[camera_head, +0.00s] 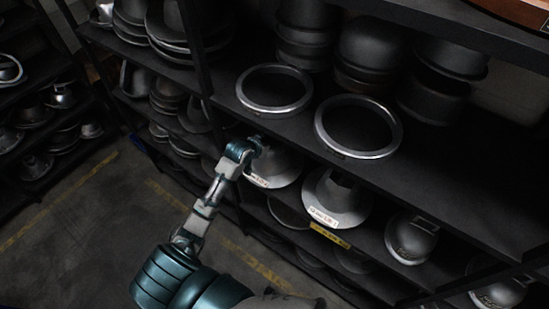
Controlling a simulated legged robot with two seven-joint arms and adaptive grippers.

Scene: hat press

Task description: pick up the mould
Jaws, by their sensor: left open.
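Several grey metal moulds stand on the shelf below the rings. One hat-shaped mould (282,168) with a white and red label is right beside my left gripper (254,147), which partly covers its left side. A second hat-shaped mould (340,198) with a similar label sits to its right. My left gripper is open at the mould's upper left; whether it touches the mould cannot be told. The frame does not show which mould is meant. My right gripper is not in view.
Two metal rings (274,90) (358,126) lie on the dark shelf above, close over the moulds. Dark cylindrical pots (372,50) stand behind them. A rounded mould (411,238) is further right. A rack (60,110) stands at left, with open floor (95,235) between.

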